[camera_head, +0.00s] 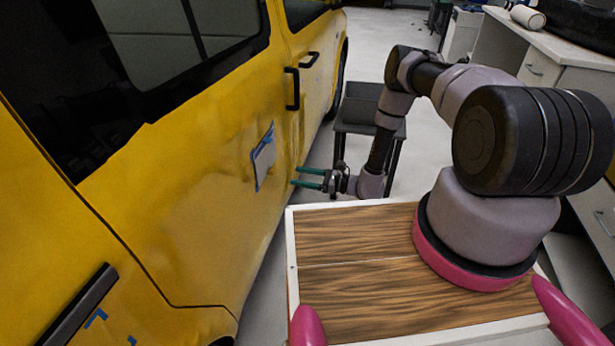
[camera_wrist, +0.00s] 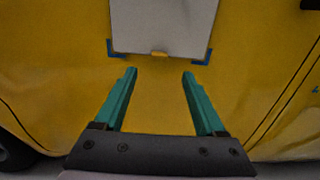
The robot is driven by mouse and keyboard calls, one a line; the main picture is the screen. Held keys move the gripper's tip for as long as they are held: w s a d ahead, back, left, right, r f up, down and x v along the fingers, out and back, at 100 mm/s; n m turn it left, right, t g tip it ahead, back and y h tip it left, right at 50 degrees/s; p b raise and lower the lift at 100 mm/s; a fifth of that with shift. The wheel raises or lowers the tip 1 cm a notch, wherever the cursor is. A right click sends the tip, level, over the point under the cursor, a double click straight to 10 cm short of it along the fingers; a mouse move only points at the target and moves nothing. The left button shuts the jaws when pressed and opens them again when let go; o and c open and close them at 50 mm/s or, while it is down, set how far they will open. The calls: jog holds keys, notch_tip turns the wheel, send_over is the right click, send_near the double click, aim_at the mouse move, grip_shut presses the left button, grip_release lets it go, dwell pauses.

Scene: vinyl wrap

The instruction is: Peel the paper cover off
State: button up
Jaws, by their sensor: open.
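The paper cover (camera_head: 264,157) is a pale grey sheet on the side of the yellow vehicle, with blue tape at its edges. In the wrist view the paper cover (camera_wrist: 164,25) is at the top, with blue tape at both lower corners and a small yellow tab (camera_wrist: 159,54) at the middle of its lower edge. My gripper (camera_head: 294,177) has green fingers pointing at the vehicle's side, to the right of and slightly below the cover. In the wrist view my gripper (camera_wrist: 159,72) is open and empty, its fingertips on either side below the tab. The cover's top is out of the wrist view.
The yellow vehicle (camera_head: 190,190) fills the left, with black door handles (camera_head: 292,89) standing out. A dark stool or small table (camera_head: 358,112) stands behind my gripper. A white counter with drawers (camera_head: 560,60) is at the right. Floor is open at the back.

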jog(key=x, duration=0.8)
jog(key=shift+a, duration=0.2)
grip_shut()
jog(key=c, duration=1)
grip_release()
grip_shut()
jog(key=shift+s+d, duration=0.2)
jog(key=shift+d, duration=0.45)
jog(key=v, duration=0.6)
jog(key=shift+d, duration=0.4)
jog(key=shift+s, duration=0.15)
